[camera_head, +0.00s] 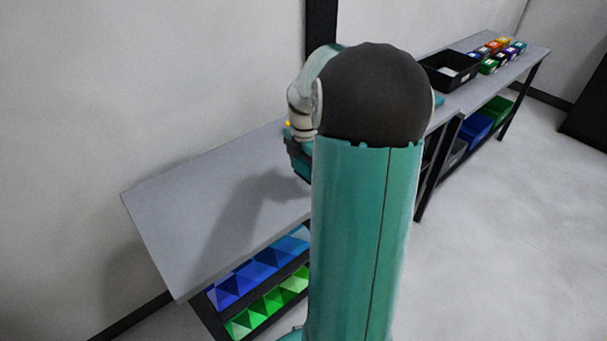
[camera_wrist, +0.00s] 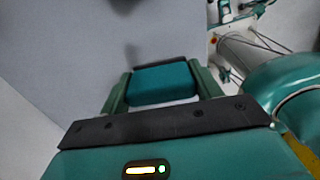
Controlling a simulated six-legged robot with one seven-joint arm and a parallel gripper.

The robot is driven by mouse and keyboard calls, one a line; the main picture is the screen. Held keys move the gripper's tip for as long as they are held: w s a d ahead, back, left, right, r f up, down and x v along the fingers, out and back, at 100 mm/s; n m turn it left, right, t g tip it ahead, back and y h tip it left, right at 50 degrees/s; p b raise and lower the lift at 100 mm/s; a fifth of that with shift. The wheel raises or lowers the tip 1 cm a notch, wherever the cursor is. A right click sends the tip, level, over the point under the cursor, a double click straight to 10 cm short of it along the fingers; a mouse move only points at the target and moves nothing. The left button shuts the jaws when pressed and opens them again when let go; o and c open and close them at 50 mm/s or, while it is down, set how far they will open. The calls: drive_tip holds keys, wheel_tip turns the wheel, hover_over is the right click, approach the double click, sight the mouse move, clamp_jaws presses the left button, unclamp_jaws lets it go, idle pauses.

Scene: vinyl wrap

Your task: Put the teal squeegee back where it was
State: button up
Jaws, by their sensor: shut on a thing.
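The teal squeegee (camera_wrist: 162,84) sits between the two fingers of my gripper (camera_wrist: 160,78) in the wrist view, with a dark edge along its far side. The gripper is shut on it. Beyond it is a plain grey surface with a soft shadow. In the head view my gripper (camera_head: 301,160) is above the near part of the grey bench (camera_head: 190,205), mostly hidden by my arm. The squeegee cannot be made out clearly there.
The bench's left part is bare. Blue bins (camera_head: 257,268) and green bins (camera_head: 268,305) sit beneath it. Farther right are a black tray (camera_head: 432,78) with something pale inside and several small coloured bins (camera_head: 497,52). A wall runs behind; my arm hides the bench's middle.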

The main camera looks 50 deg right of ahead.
sight(304, 175)
drive_tip(key=shift+w+d+f, duration=0.1)
drive_tip(key=shift+d+f, duration=0.05)
drive_tip(key=shift+f, duration=0.8)
drive_tip(key=shift+w+d+f, duration=0.1)
drive_tip(key=shift+f, duration=0.85)
drive_tip(key=o, duration=0.9)
drive_tip(key=shift+f, duration=0.1)
